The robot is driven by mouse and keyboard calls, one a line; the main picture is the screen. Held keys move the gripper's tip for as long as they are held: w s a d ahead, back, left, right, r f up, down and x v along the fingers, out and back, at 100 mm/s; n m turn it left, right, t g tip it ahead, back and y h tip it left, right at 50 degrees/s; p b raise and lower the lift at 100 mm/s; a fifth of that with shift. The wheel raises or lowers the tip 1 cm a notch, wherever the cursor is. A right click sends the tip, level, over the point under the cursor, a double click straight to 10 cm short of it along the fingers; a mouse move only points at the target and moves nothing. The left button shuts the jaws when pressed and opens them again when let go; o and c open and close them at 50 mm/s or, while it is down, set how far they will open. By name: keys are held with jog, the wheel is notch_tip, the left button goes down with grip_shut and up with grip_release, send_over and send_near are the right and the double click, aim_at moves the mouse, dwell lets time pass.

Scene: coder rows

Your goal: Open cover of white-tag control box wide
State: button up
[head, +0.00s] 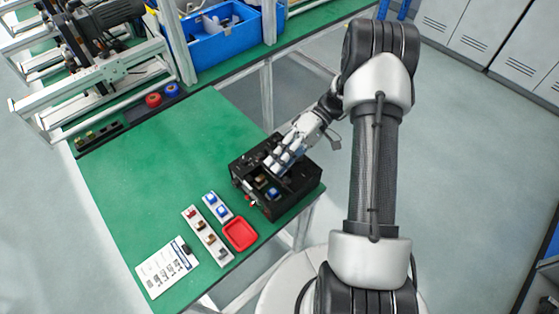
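A black control box (308,187) sits near the right edge of the green table. Its front part shows an open inside with small blue and brown pieces in it. A small red part and a small pale spot show at its front left; I cannot tell if the pale spot is a white tag. My gripper (272,167) is over the box, its fingers pointing down and left at the box's top. The fingers and wrist hide much of the top, so the cover's angle and any contact are unclear. I cannot tell whether the fingers are open or shut.
A red tray (240,248), a white strip with blue pieces (218,207), a longer strip with several pieces (207,236) and a paper sheet (161,267) lie in front. A metal frame (95,80) and blue bin (222,50) stand behind. The table's middle left is clear.

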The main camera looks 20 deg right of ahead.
jog(key=shift+o, duration=1.2)
jog(key=shift+f, duration=0.1)
jog(key=shift+d, duration=0.1)
jog(key=shift+v, duration=4)
jog(key=shift+r, duration=0.25)
jog(key=s+a+r+m+t+h, duration=0.1)
jog(key=s+a+r+t+h, duration=0.1)
jog(key=s+a+r+h, duration=0.45)
jog(key=s+a+r+m+t+h, duration=0.1)
jog(key=s+a+r+h, duration=0.25)
jog(key=r, duration=0.65)
jog(key=s+a+m+t+h, duration=0.1)
jog(key=s+a+t+h, duration=0.1)
jog(key=s+t, duration=0.3)
jog(key=s+r, duration=0.1)
jog(key=s, duration=0.3)
jog(key=shift+m+t+h, duration=0.3)
jog(key=shift+t, duration=0.1)
